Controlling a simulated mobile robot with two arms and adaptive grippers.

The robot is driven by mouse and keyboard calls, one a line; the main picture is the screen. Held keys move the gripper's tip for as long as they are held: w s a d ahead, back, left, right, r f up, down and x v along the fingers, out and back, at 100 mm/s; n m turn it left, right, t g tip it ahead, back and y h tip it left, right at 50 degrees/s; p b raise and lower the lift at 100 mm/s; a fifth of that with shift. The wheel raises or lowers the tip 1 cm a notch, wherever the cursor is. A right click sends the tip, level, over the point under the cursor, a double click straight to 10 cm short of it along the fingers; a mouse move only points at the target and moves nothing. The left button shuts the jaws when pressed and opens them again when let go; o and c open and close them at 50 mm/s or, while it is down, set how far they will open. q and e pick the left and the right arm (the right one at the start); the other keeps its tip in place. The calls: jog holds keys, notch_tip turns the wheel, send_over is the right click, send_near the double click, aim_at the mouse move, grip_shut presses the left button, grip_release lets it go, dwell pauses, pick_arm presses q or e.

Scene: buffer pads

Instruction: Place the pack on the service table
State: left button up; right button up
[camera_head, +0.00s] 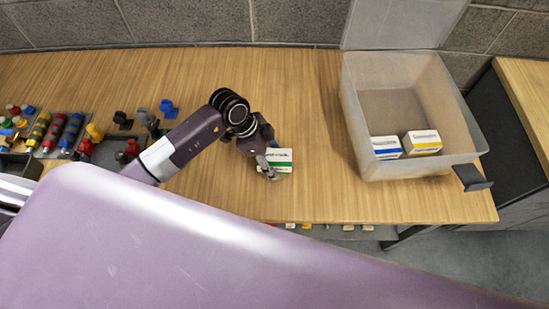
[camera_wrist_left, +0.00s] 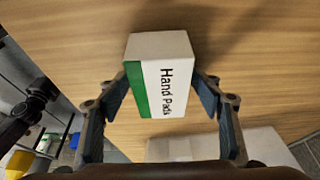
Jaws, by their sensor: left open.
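The pack (camera_head: 284,158) is a white box with a green band, at the middle front of the wooden table (camera_head: 310,200). In the left wrist view the pack (camera_wrist_left: 165,85) reads "Hand Pads". My left gripper (camera_head: 268,167) is open, with one finger on each side of the pack; its fingers also show in the left wrist view (camera_wrist_left: 162,98). I cannot tell whether the pack rests on the wood or whether the fingers touch it. My right gripper is not in view. No table is labelled as the service table.
A clear open bin (camera_head: 352,125) at the right holds a blue-and-white box (camera_head: 387,148) and a yellow-and-white box (camera_head: 422,143). Colored bottles (camera_head: 55,132) and small parts crowd the left. Another wooden surface (camera_head: 530,100) stands at far right. The wood behind the pack is clear.

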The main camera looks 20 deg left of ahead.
pick_arm(q)
jog(key=b+v, duration=0.1)
jog(key=v, duration=0.9)
jog(key=shift+a+r, duration=0.2)
jog(key=shift+r, duration=0.05)
jog(key=shift+s+a+r, duration=0.15)
jog(key=shift+a+r, duration=0.05)
jog(key=shift+r, duration=0.5)
